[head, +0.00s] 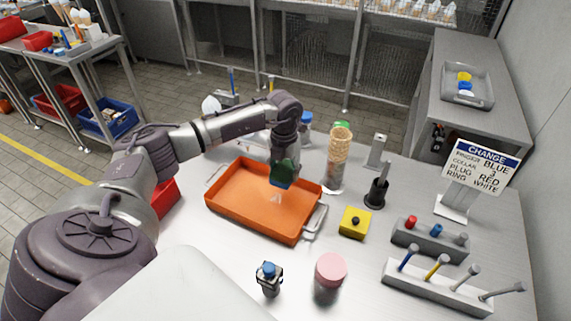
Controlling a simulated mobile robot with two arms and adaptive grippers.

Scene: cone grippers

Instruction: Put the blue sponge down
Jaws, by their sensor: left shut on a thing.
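My left arm reaches in from the left, and its left gripper (283,160) points down over the orange tray (232,211). The gripper is shut on the blue sponge (282,183), a small dark block that looks green above and blue below. The sponge is over the tray's back right part. I cannot tell whether it touches the tray floor. The fingertips are partly hidden by the gripper and the block. My right gripper is not in view.
Right of the tray stand a stack of cones (340,148), a yellow block with a black knob (355,222) and a black holder (377,192). A pink-lidded jar (330,275) and a small blue-capped bottle (269,279) stand in front. A sign (480,168) and tool racks (440,287) are farther right.

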